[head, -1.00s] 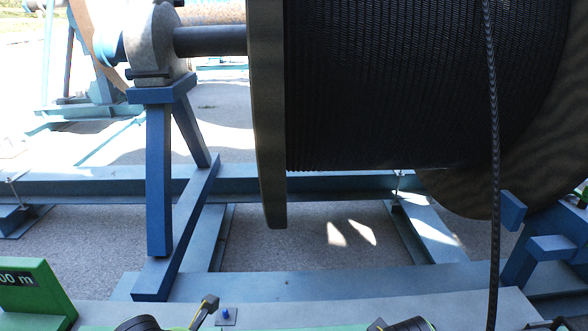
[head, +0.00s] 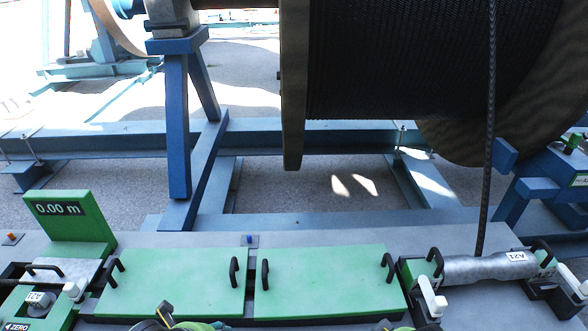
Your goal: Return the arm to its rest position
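Parts of my arms show only as small dark and yellow-green pieces at the bottom edge of the head view, one left of the middle and one right of it. No gripper fingers can be made out there. The large cable reel (head: 420,60) with dark cable wound on it fills the upper right. A braided cable (head: 490,130) hangs down from it to a grey cylinder (head: 485,268) labelled AZ1 on the bench. The cylinder lies between black clamps with white levers.
A grey bench (head: 330,235) spans the front. It carries two green plates (head: 170,283) (head: 330,283) with black handles, and a green 0.00 m display (head: 65,218) at left. A clamp (head: 430,297) stands right of the plates. A blue frame (head: 178,125) supports the reel behind.

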